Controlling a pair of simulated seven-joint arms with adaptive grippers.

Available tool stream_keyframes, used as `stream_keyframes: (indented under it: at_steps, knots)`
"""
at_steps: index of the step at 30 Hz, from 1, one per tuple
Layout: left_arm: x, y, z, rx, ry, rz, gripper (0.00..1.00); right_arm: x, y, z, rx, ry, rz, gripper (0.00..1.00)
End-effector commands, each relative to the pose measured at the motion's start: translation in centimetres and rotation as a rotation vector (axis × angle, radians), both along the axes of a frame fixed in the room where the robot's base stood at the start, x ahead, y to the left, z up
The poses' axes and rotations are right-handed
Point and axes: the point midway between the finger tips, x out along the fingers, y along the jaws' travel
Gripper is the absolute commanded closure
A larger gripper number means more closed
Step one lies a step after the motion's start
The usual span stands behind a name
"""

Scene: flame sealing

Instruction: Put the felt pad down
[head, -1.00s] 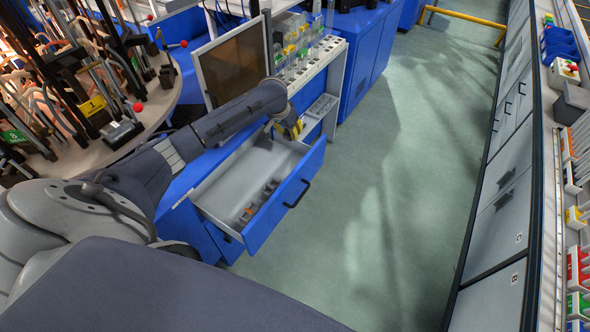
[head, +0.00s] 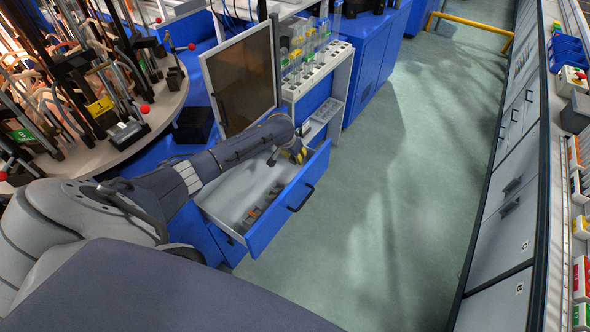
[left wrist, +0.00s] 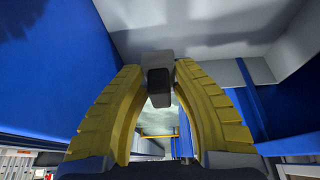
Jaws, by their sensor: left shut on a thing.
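My left gripper (head: 299,156) is over the far end of the open blue drawer (head: 288,212), near its far right rim. Its yellow fingers also fill the left wrist view (left wrist: 160,82). They are shut on a small grey block with a dark face, the felt pad (left wrist: 159,88), held between the fingertips. In the head view the pad is too small to make out. Whether it touches the drawer floor I cannot tell. My right gripper is not in view.
Several small grey and orange-brown blocks (head: 254,212) lie in a row along the drawer's front. A round table (head: 165,110) crowded with tools is at left. The drawer's middle is clear.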

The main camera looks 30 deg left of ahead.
Motion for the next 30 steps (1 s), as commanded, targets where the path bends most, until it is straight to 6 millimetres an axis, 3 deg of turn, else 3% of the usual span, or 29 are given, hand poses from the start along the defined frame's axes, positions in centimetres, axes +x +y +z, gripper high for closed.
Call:
stream_keyframes:
  at_steps: [6, 14, 21, 30]
  knots:
    - [0.0, 0.0, -3.1, 0.000, 0.001, 0.001, 1.00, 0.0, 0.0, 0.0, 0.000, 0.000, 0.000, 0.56]
    - [0.0, 0.0, -4.4, 0.000, 0.000, 0.000, 1.00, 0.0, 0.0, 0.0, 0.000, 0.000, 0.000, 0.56]
    - [0.0, 0.0, -7.3, 0.000, 0.001, 0.000, 1.00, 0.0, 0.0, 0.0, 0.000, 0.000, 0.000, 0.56]
    - [0.0, 0.0, -8.3, 0.000, 0.000, -0.001, 1.00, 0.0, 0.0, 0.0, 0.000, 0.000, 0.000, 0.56]
